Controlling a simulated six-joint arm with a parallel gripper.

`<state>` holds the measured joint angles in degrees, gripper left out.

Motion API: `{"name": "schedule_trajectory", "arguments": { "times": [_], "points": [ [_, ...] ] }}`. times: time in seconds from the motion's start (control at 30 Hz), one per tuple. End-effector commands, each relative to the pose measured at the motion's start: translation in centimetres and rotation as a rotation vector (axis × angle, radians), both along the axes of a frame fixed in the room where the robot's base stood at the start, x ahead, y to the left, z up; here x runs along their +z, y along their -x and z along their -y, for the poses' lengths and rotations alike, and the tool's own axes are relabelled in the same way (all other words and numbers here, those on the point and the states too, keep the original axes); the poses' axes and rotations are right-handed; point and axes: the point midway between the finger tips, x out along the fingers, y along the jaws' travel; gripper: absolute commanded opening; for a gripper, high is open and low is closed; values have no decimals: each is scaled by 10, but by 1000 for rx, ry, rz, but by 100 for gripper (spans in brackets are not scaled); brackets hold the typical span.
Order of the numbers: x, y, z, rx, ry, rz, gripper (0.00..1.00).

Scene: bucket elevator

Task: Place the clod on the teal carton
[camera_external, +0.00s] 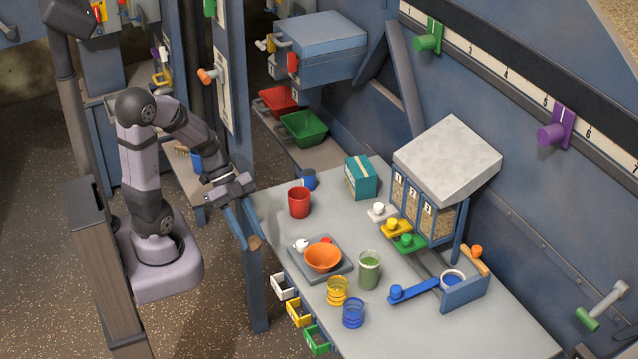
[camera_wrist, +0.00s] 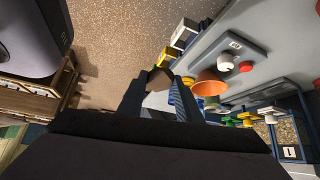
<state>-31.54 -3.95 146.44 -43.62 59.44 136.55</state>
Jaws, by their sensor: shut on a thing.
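The clod (camera_external: 254,243) is a small brown lump. My gripper (camera_external: 252,236) is shut on it, pointing down just left of the table's left edge. In the wrist view the clod (camera_wrist: 158,80) shows between the two finger ends, and my gripper (camera_wrist: 160,90) partly covers it. The teal carton (camera_external: 361,178) stands upright at the back of the table, left of the grain dispenser, with a pale band on it. It is well to the right of my gripper and apart from it. I cannot make out the carton in the wrist view.
A red cup (camera_external: 299,202) and a blue cup (camera_external: 309,179) stand between my gripper and the carton. An orange bowl (camera_external: 322,258) sits on a grey scale, beside a green-filled glass (camera_external: 369,270). The dispenser (camera_external: 447,160) rises right of the carton.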

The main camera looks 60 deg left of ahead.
Motion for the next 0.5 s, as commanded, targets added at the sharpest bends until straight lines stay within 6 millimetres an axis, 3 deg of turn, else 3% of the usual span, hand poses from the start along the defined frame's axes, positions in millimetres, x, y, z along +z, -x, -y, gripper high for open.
{"name": "schedule_trajectory", "arguments": {
  "times": [0.03,0.07,0.27,0.5],
  "points": [
    [15,-7,1,-27,1,-2,10],
    [17,-12,1,-43,2,-4,10],
    [17,-49,-5,-105,2,-4,10],
    [7,-112,-22,-83,1,-3,10]
  ]
}}
